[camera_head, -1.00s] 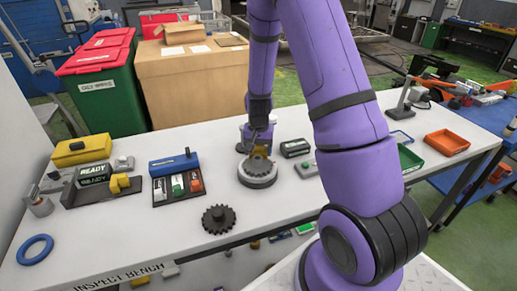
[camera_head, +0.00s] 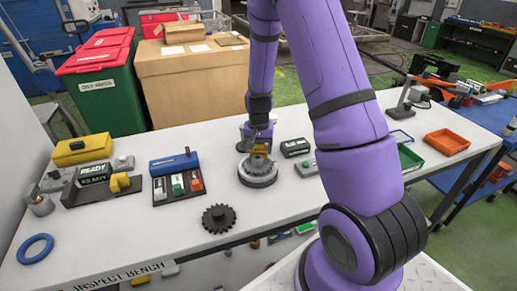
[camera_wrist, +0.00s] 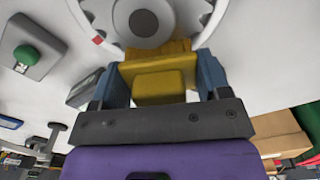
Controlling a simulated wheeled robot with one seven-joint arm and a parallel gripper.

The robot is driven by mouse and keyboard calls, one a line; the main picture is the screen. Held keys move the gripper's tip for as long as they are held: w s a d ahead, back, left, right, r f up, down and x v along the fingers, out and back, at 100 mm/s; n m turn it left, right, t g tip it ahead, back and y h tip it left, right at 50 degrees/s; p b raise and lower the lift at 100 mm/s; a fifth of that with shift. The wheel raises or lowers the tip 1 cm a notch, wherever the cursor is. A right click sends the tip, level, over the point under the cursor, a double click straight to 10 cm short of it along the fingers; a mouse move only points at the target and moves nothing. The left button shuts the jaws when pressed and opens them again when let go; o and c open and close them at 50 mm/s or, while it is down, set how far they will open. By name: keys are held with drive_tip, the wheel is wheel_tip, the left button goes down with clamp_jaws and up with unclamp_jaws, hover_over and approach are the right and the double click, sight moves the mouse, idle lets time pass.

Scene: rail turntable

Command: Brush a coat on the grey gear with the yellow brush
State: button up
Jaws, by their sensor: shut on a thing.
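My gripper (camera_wrist: 160,75) is shut on the yellow brush (camera_wrist: 160,85), whose block sits between the blue fingers in the wrist view. In the head view my gripper (camera_head: 258,140) is over the back of the round turntable (camera_head: 258,181), with a bit of yellow showing below it. The grey gear (camera_wrist: 146,22) lies on the turntable, just beyond the brush in the wrist view; it also shows in the head view (camera_head: 257,163). A red mark shows on the turntable rim in the wrist view.
A dark gear (camera_head: 219,218) lies near the bench's front edge. A blue-lidded rack (camera_head: 178,186), a READY display (camera_head: 94,173) and a blue ring (camera_head: 35,249) are left.

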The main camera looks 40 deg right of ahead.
drive_tip(key=shift+s+a, duration=0.25)
drive_tip(key=shift+s, duration=0.1)
idle(0.6)
drive_tip(key=shift+w+d+r, duration=0.1)
drive_tip(key=shift+w+d, duration=0.2)
drive_tip(key=shift+w, duration=0.1)
idle(3.6)
drive_tip(key=shift+r, duration=3.4)
